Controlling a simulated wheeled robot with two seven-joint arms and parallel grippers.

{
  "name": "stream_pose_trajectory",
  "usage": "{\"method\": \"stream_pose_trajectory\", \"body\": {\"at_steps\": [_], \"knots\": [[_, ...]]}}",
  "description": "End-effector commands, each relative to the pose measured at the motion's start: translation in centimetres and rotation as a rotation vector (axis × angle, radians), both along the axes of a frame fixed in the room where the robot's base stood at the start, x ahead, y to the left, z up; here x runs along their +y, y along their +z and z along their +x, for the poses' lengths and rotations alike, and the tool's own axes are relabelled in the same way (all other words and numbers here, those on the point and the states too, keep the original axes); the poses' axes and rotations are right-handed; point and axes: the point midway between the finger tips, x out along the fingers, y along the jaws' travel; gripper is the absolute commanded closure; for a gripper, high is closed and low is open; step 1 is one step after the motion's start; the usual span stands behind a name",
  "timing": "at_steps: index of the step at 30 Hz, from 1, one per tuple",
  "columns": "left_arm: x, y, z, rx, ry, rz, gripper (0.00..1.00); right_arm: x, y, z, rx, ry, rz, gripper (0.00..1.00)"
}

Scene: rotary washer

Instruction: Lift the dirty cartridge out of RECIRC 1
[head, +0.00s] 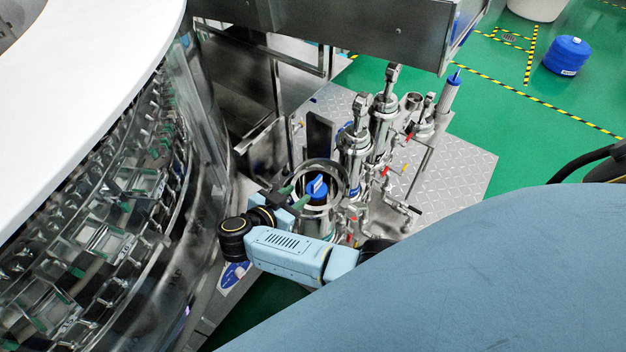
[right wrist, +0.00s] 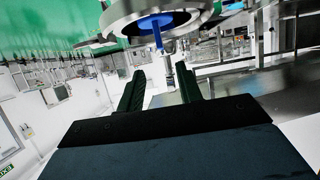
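The dirty cartridge (head: 317,188) shows as a blue cap with an upright fin, inside an open steel housing (head: 339,170). No RECIRC 1 label is readable. Its blue fin also shows in the right wrist view (right wrist: 157,35), below the round housing rim (right wrist: 118,14). My right gripper (head: 298,195) is just left of the blue cap, near the housing mouth. Its dark green fingers are apart with nothing between them, as the right wrist view (right wrist: 161,80) shows. The cartridge's lower body is hidden in the housing. My left gripper is out of view.
Closed steel filter housings (head: 354,150) with clamps and red-handled valves stand right behind the open one. The rotary washer (head: 130,190) fills the left side. A steel beam (head: 340,28) crosses above. A blue drum (head: 567,56) stands on the green floor, far off.

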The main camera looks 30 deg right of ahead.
Motion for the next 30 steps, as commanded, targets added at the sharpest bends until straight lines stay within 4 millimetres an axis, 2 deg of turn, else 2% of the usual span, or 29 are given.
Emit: {"method": "stream_pose_trajectory", "body": {"at_steps": [9,17,25,30], "knots": [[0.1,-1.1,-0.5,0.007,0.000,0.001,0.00,-5.1,-2.4,2.1,0.002,-0.004,-0.004,0.65],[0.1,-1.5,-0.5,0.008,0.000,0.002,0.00,-6.9,-3.2,2.9,0.001,-0.003,-0.003,0.65],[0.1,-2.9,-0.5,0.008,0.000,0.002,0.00,-10.0,-5.0,4.5,0.001,-0.003,-0.005,0.65],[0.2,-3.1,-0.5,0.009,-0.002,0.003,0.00,-10.8,-5.3,4.8,0.001,-0.004,-0.001,0.65]]}}
